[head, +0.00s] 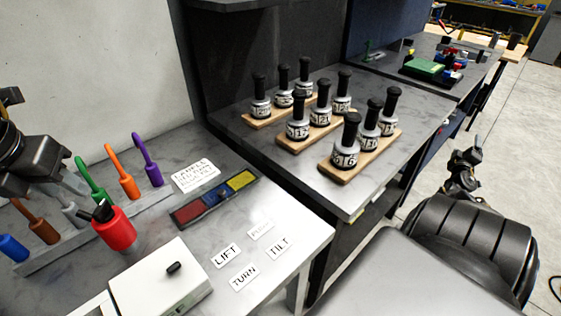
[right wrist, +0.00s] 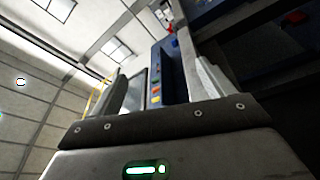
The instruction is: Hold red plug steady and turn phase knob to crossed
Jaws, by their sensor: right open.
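A red plug (head: 116,232), a fat red cylinder with a black piece (head: 102,211) on its top, stands at the lower left in the head view. A small black knob (head: 173,267) sits on a white box (head: 150,287) in front of it; I cannot tell which black part is the phase knob. My left gripper (head: 76,186) is behind and above the red plug, apart from it in the picture; its jaw opening is unclear. My right gripper (right wrist: 168,78) is open and empty in the right wrist view, far from the plug, out at the right side.
A grey rack (head: 40,258) holds several coloured hooked handles near my left gripper. A red, blue and yellow strip (head: 215,200) and white word labels (head: 225,256) lie on the table. Black-capped bottles (head: 345,150) stand on wooden blocks at the middle.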

